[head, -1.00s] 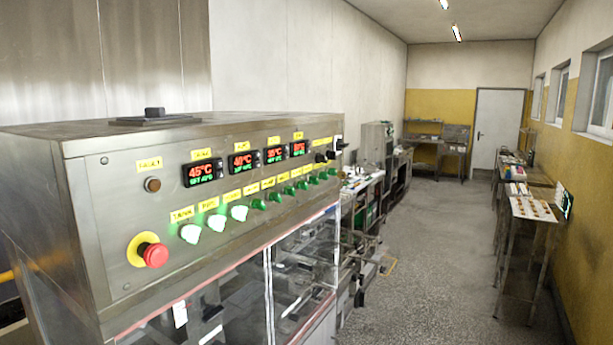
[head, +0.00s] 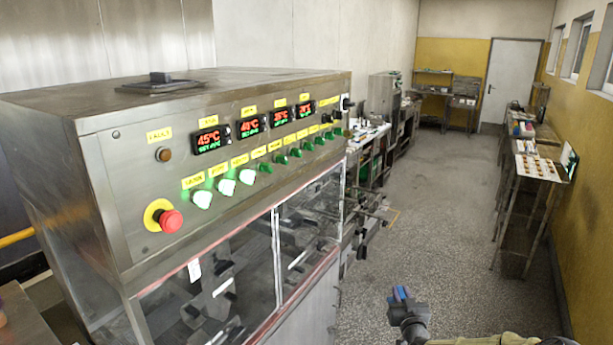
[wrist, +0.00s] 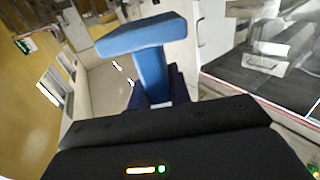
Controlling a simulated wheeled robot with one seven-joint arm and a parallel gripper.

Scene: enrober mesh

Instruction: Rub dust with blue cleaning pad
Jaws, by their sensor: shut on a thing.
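The blue cleaning pad (wrist: 142,35) is held in my gripper (wrist: 157,90) in the wrist view. It has a wide flat head on a narrower blue stem, and the dark fingers are shut around the stem's lower part. In the head view my gripper (head: 403,305) is at the bottom, right of the enrober machine (head: 330,235) and apart from it, with a small part of the blue pad (head: 400,293) showing at its tip. I cannot make out any dust on the machine.
The machine's front carries a red emergency button (head: 171,221), lit green knobs and displays above clear guard panels (head: 225,290). The grey floor (head: 440,230) is open to its right. A narrow table (head: 538,170) with trays stands along the yellow wall. A door (head: 508,85) is at the far end.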

